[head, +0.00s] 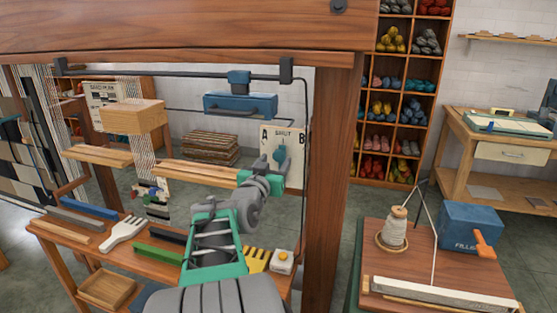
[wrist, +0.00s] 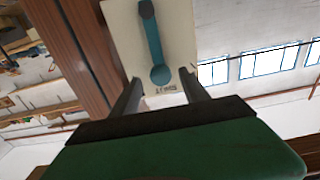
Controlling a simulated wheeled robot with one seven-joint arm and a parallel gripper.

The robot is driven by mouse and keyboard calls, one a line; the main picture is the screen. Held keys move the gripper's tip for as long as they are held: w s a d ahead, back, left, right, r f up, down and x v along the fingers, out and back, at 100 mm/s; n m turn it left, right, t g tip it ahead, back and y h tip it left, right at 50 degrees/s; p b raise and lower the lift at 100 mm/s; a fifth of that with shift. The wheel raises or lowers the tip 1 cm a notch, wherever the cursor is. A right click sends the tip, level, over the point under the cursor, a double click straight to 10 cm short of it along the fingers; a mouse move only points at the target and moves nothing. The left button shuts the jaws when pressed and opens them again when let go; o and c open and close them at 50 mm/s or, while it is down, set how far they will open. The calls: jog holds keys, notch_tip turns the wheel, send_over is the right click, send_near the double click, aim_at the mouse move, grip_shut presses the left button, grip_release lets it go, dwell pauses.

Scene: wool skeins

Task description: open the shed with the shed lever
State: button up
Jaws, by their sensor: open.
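The shed lever (head: 281,154) is a teal bar on a pale plate (head: 296,140) marked A, SHUT and B, on the loom's right side. In the wrist view the lever (wrist: 153,42) has a round knob at each end. Its near knob is beside the SHUT mark, on the plate (wrist: 185,35). My gripper (wrist: 160,77) is open, with one finger on each side of that knob in the picture. I cannot tell whether the fingers touch it. In the head view my gripper (head: 276,166) is in front of the plate and partly covers the lever's lower part.
The loom's thick wooden post (head: 335,170) stands close to the right of the plate. A bench (head: 75,245) with a white fork (head: 122,232) lies below at left. A side table (head: 400,265) with a thread cone (head: 394,232) and blue box (head: 468,226) stands at right.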

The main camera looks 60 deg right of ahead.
aim_at(278, 158)
jog(key=d, duration=0.4)
jog(key=shift+w+d, duration=0.15)
jog(key=shift+w, duration=0.2)
jog(key=shift+c, duration=0.5)
grip_shut()
dwell(0.5)
